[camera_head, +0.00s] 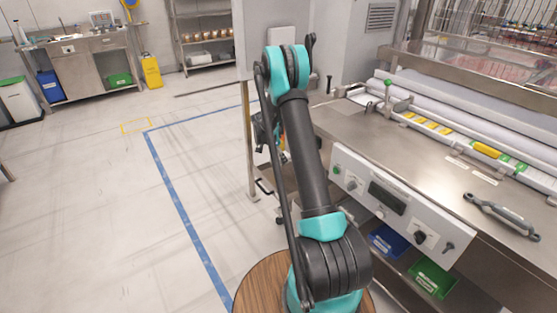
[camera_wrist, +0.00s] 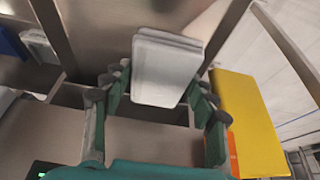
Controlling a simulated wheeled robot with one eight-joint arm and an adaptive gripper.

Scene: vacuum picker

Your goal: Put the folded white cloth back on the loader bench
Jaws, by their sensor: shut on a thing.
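In the wrist view, my gripper (camera_wrist: 160,88) has its fingers on both sides of a folded white cloth (camera_wrist: 166,66) and is shut on it. The cloth is a compact, flat, layered block whose far end extends past the fingertips. In the head view my arm rises in the middle, and neither the cloth nor the gripper can be made out clearly. A steel bench (camera_head: 420,150) with a white control panel stands at the right. I cannot tell from any label whether it is the loader bench.
A grey tool (camera_head: 502,216) lies on the bench top near its front right. A white rail with yellow and green pieces (camera_head: 455,140) runs along its back. Blue (camera_head: 388,240) and green (camera_head: 432,278) bins sit below. Open floor with a blue line (camera_head: 180,205) lies at the left.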

